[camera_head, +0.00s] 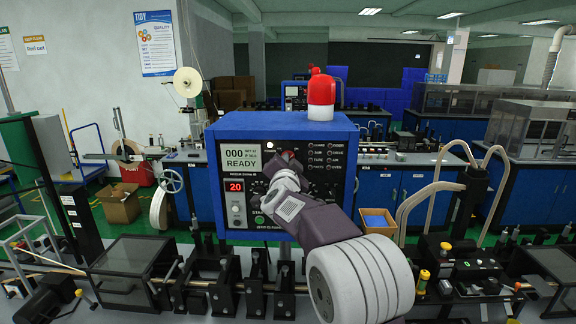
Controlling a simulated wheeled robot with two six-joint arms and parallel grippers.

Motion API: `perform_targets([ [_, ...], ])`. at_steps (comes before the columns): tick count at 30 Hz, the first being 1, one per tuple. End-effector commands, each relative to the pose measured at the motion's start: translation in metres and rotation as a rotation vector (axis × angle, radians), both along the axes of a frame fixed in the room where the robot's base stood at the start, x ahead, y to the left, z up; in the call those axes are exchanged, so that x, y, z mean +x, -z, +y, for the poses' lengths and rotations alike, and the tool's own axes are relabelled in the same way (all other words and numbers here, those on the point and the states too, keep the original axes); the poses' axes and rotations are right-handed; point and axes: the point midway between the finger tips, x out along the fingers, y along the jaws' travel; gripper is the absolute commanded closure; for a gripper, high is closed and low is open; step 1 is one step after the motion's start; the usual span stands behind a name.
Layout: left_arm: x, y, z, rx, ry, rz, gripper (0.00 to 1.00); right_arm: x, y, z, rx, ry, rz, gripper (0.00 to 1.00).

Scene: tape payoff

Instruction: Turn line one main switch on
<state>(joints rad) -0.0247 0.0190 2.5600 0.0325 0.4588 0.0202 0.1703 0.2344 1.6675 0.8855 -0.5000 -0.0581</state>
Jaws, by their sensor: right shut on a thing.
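The blue control box (283,125) stands in the middle of the head view, with its dark front panel facing me. Its display (241,157) reads 000 and READY, and a red readout (234,185) below shows 20. My right gripper (284,167) reaches in from the lower right and is shut on the main switch at the panel's centre. Only a bit of red (290,154) shows at the fingertips; the rest of the switch is hidden by the gripper, so its position cannot be told. My left gripper is not in view.
A red and white beacon (321,98) stands on top of the box. A dark-framed machine line runs below it. A black box (128,258) sits at left, and curved pale tubes (425,195) rise at right. A cardboard box (121,205) stands on the floor behind.

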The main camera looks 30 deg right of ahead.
Motion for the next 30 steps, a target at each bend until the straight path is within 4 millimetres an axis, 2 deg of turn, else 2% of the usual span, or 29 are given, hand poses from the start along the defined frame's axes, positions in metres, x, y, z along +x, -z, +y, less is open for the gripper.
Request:
perform_targets([
  [1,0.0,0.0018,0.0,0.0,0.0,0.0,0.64,0.001,0.0063,0.0012,0.014,-0.005,0.006,1.0],
  [18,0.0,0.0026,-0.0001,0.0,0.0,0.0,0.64,0.0011,0.0063,0.0014,0.039,-0.005,-0.008,1.0],
  [19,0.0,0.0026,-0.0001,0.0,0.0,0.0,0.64,0.0011,0.0064,0.0015,0.039,-0.005,-0.008,0.87],
  [21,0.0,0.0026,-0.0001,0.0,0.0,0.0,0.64,0.001,0.0056,0.0013,0.039,-0.005,-0.01,0.68],
  [30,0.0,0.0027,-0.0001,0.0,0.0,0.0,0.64,-0.0002,0.0024,0.001,0.034,-0.002,-0.015,0.68],
])
